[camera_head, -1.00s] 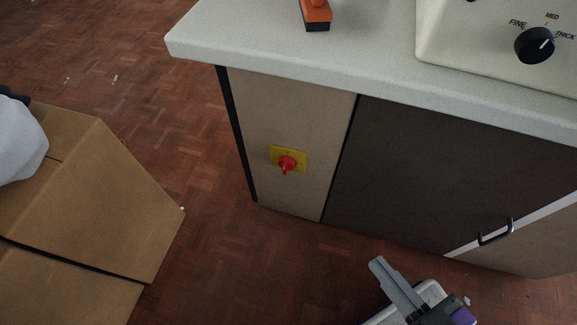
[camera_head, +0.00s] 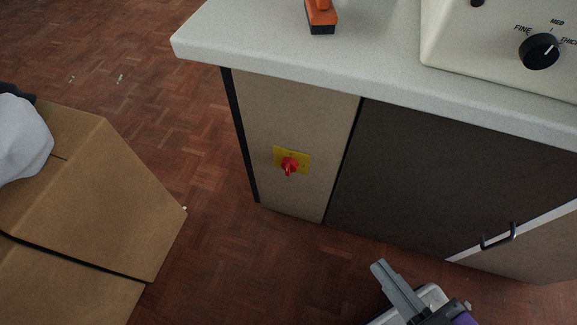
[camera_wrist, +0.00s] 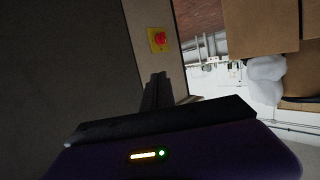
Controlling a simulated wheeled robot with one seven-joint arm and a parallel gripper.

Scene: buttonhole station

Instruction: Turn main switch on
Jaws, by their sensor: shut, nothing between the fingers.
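The main switch (camera_head: 289,166) is a red rotary knob on a yellow plate (camera_head: 303,160), set in the beige side panel of the counter. In the head view its red handle points about downward. The switch also shows near the top of the wrist view (camera_wrist: 160,39). My gripper (camera_head: 379,266) is at the lower right of the head view, well apart from the switch, to its right and nearer to me. Its fingers are shut and empty. In the wrist view the fingers (camera_wrist: 156,78) point up toward the panel, below the switch.
The counter (camera_head: 260,62) overhangs the panel. Cardboard boxes (camera_head: 95,190) stand at the left. Parquet floor (camera_head: 225,265) lies clear between boxes and cabinet. An orange-and-black object (camera_head: 320,18) stands on top.

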